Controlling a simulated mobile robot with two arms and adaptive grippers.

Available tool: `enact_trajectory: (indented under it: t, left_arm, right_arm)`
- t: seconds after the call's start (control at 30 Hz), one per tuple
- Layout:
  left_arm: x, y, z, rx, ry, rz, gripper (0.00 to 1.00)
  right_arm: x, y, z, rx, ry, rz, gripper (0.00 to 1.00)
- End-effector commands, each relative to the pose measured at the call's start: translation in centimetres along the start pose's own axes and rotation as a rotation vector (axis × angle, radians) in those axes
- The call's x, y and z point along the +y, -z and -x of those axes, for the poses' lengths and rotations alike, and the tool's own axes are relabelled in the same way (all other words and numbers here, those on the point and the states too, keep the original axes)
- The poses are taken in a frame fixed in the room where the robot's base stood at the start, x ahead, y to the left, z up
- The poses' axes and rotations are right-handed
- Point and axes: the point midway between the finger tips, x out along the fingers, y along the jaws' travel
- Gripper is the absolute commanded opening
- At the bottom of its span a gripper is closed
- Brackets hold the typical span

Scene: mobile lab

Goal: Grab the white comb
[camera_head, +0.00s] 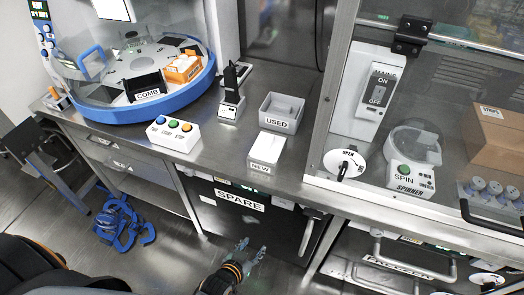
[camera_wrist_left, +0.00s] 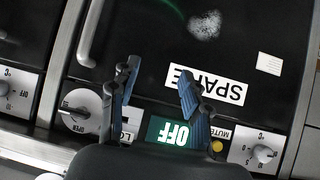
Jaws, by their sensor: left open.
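I cannot make out a white comb for certain in either view. A black holder labelled COMB (camera_head: 146,87) sits on the round blue-rimmed carousel (camera_head: 130,112) at the upper left; what lies in it is too small to tell. My left gripper (camera_head: 252,252) is low in front of the bench, before the black door labelled SPARE (camera_head: 240,222), well below and apart from the carousel. In the left wrist view the left gripper (camera_wrist_left: 158,72) has its two fingers spread with nothing between them, facing the SPARE door. My right gripper is not in view.
On the bench stand a three-button box (camera_head: 173,134), a black upright device (camera_head: 232,85), a USED bin (camera_head: 281,112) and a white NEW box (camera_head: 266,150). A glass-fronted enclosure with a spinner (camera_head: 412,160) stands at right. Blue objects (camera_head: 122,222) lie on the floor at left.

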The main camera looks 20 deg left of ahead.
Motion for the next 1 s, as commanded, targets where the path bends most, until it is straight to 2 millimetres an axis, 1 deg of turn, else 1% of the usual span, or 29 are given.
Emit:
enact_trajectory:
  t: [0.03,0.07,0.1,0.17,0.2,0.3,0.4,0.43,0.53,0.63,0.8,0.9,1.0]
  left_arm:
    - [-0.3,4.7,0.2,0.115,0.016,0.010,0.47]
    - [-0.6,7.4,0.7,0.178,0.025,0.014,0.47]
    - [-1.0,10.8,1.7,0.257,0.038,0.017,0.47]
    - [-1.6,15.1,3.3,0.359,0.058,0.021,0.47]
    - [-2.0,17.5,4.4,0.416,0.070,0.023,0.47]
    - [-2.8,21.8,6.9,0.524,0.095,0.026,0.47]
    - [-3.3,24.4,8.7,0.591,0.111,0.026,0.47]
    - [-3.4,24.9,9.1,0.603,0.115,0.026,0.47]
    - [-3.7,26.3,9.1,0.627,0.120,0.025,0.47]
    - [-4.0,27.6,7.8,0.631,0.121,0.025,0.47]
    - [-4.3,29.5,5.0,0.628,0.120,0.026,0.47]
    - [-4.5,30.2,3.9,0.628,0.120,0.026,0.47]
    - [-4.5,30.6,3.3,0.626,0.120,0.026,0.47]
  right_arm:
    - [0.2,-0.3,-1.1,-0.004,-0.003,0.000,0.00]
    - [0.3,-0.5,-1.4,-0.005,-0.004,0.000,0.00]
    - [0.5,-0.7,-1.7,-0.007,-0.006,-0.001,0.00]
    - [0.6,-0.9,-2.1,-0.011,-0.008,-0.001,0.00]
    - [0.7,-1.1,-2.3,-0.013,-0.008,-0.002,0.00]
    - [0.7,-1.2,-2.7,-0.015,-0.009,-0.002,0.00]
    - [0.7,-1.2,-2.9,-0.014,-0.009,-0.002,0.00]
    - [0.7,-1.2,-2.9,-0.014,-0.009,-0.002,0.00]
    - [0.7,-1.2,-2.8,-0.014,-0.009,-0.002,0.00]
    - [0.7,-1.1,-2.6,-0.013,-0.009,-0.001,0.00]
    - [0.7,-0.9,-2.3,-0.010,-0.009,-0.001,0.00]
    - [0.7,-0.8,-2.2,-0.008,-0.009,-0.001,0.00]
    - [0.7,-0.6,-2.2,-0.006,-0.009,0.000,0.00]
